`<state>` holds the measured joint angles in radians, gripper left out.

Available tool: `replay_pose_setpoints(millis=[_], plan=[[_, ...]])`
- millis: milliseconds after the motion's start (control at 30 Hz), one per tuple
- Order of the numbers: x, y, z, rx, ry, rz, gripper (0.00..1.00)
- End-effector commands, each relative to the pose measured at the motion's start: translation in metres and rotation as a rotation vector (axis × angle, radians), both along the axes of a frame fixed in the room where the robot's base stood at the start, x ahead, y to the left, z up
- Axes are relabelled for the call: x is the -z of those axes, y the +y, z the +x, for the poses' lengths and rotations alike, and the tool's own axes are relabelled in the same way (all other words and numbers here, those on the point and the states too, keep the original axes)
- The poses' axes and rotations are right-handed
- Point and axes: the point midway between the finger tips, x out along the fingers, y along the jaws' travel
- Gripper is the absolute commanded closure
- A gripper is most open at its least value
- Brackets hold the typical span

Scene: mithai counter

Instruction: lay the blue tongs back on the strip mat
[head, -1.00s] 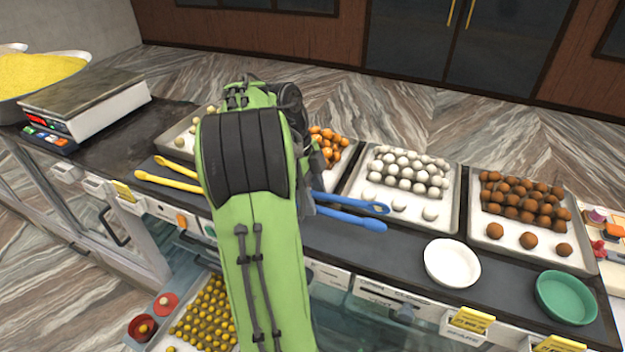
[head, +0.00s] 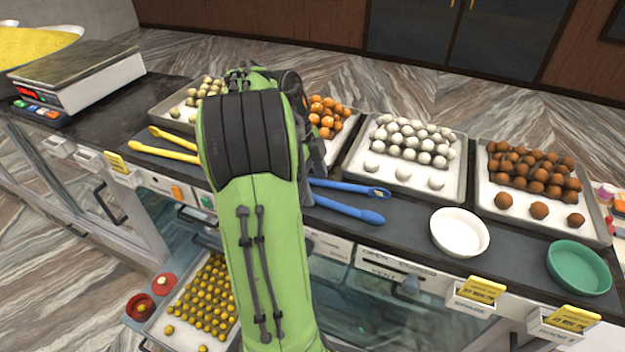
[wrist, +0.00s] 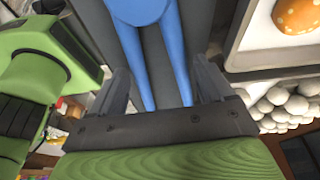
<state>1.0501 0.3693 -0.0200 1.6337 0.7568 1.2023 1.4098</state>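The blue tongs (head: 350,208) show to the right of my arm in the head view, over the dark strip mat (head: 412,212) in front of the trays. In the wrist view the blue tongs (wrist: 142,12) run down between my fingers, both arms inside the grip, with dark grey surface behind. My gripper (wrist: 162,80) has its two fingers against the outer sides of the tongs, apart by about their width. Whether the tongs touch the mat I cannot tell.
Yellow tongs (head: 165,145) lie to the left. A tray of white sweets (head: 452,190) and a tray of brown sweets (head: 600,228) stand behind the strip. A white bowl (head: 459,232) and a green bowl (head: 578,268) stand to the right. A scale (head: 75,75) is far left.

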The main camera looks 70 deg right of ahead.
Motion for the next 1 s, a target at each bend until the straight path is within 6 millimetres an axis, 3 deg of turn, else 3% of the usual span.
replay_pose_setpoints(millis=[333, 467, 633, 1000], plan=[[-0.006, 0.000, 0.002, -0.001, 0.001, 0.000, 0.17], [-0.034, -0.001, 0.011, -0.003, -0.001, -0.004, 0.17], [-0.085, -0.001, 0.025, -0.003, 0.001, -0.003, 0.17], [-0.128, -0.001, 0.042, -0.004, 0.002, -0.005, 0.17]])
